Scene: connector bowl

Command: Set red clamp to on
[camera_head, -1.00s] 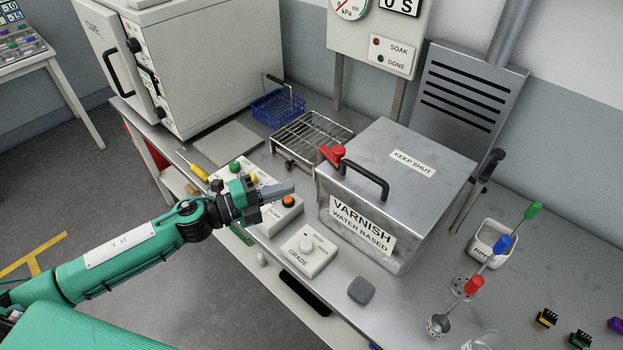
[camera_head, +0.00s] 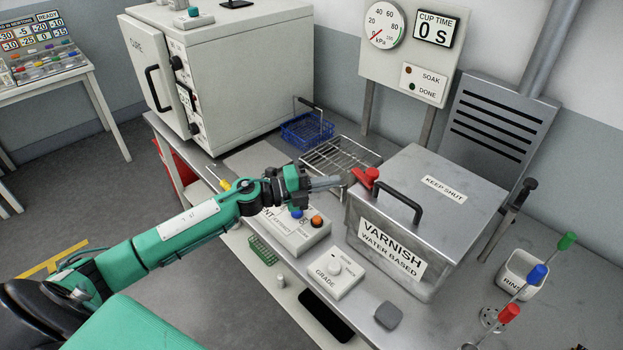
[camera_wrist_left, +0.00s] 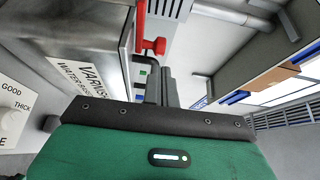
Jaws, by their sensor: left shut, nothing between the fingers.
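The red clamp (camera_head: 367,177) sits at the top left edge of the metal varnish box (camera_head: 440,190), beside the lid's black handle. It also shows in the left wrist view (camera_wrist_left: 152,45), with a long red arm and a knob just beyond my fingers. My left gripper (camera_head: 338,182) comes in from the left with its fingers shut and empty. Its tips are right beside the clamp. I cannot tell whether they touch it. In the left wrist view my left gripper (camera_wrist_left: 160,85) points towards the clamp's knob. My right gripper is not in view.
A control box with blue and orange buttons (camera_head: 300,235) lies below my left gripper. The grade dial box (camera_head: 334,275) stands in front of the varnish box. Behind are a wire rack (camera_head: 335,155), a blue basket (camera_head: 307,130) and the cure oven (camera_head: 245,75).

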